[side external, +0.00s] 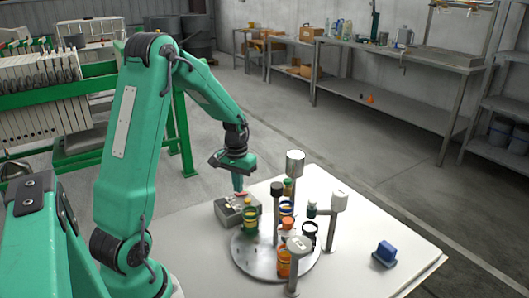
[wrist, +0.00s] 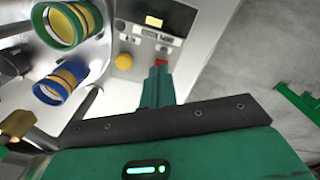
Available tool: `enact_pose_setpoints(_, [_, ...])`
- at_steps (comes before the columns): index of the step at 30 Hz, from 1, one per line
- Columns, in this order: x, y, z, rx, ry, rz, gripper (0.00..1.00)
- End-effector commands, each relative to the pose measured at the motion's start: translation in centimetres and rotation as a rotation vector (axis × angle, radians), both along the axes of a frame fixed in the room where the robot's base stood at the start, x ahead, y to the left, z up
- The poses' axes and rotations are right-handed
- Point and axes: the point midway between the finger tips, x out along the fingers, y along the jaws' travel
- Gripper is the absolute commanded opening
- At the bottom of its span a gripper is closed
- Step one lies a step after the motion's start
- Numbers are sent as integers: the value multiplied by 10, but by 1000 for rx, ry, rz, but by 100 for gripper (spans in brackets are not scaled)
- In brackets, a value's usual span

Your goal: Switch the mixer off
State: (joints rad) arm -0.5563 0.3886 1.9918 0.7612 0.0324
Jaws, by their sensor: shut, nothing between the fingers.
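A grey control box (side external: 228,210) stands on the white table at the left edge of the round steel plate (side external: 248,258). In the wrist view its panel (wrist: 135,75) carries a yellow round button (wrist: 124,61), a small lit display (wrist: 154,21) and dark small controls. My gripper (side external: 239,187) is shut and empty, pointing down over the box. In the wrist view my gripper (wrist: 159,72) reaches over the panel. A small red part (wrist: 161,62) shows at the fingertips; I cannot tell whether it belongs to the box or whether the fingers touch it.
On the plate stand several cups with coloured bands, including an orange one (side external: 284,264), and upright posts with cylindrical heads (side external: 295,163) close right of my gripper. A blue block (side external: 385,252) sits at the table's right. The table's front is clear.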

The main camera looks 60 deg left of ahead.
Motion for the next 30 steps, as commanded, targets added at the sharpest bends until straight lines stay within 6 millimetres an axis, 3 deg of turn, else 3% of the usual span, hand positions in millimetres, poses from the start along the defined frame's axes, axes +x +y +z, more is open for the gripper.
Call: enact_pose_setpoints(30, [0, 0, -11, -1, 1, 0, 0])
